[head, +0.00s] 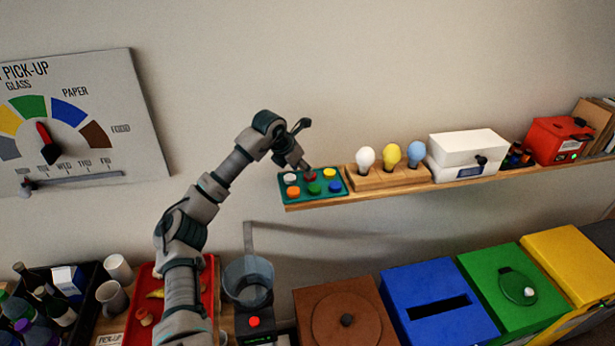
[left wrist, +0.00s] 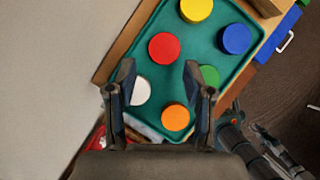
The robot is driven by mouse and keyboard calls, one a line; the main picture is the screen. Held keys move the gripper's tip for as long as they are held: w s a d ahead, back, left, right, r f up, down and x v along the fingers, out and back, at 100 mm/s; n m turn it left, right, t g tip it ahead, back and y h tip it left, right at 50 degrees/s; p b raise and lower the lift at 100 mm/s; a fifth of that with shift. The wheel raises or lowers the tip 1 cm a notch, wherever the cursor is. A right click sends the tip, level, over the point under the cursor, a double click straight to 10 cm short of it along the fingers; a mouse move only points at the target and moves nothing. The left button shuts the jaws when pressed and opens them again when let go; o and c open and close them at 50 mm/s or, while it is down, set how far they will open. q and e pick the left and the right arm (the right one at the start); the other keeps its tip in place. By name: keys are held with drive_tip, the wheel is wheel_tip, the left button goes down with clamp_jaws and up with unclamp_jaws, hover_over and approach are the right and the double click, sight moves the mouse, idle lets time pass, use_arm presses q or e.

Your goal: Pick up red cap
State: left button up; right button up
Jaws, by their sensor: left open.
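The red cap (left wrist: 164,48) lies in a green tray (left wrist: 150,72) with white, orange, green, blue and yellow caps. My right gripper is not in view.
On the shelf (head: 400,190), right of the tray, stand bulbs in a wooden block (head: 390,177), a white box (head: 468,150) and a red box (head: 558,138). Below are brown, blue (head: 435,300), green and yellow bins. The wall is close behind the shelf.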

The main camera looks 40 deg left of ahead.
use_arm(q)
drive_tip(key=w+f, duration=0.1)
drive_tip(key=w+d+f, duration=0.1)
drive_tip(key=shift+w+d+f, duration=0.15)
drive_tip(key=shift+w+f, duration=0.1)
drive_tip(key=shift+f, duration=0.1)
drive_tip(key=shift+s+a, duration=0.15)
drive_tip(key=shift+a, duration=0.1)
drive_tip(key=shift+c, duration=0.8)
drive_tip(key=shift+a+f, duration=0.1)
drive_tip(key=shift+a, duration=0.2)
drive_tip(key=c, duration=0.3)
drive_tip(key=shift+d, duration=0.1)
drive_tip(key=shift+d, duration=0.15)
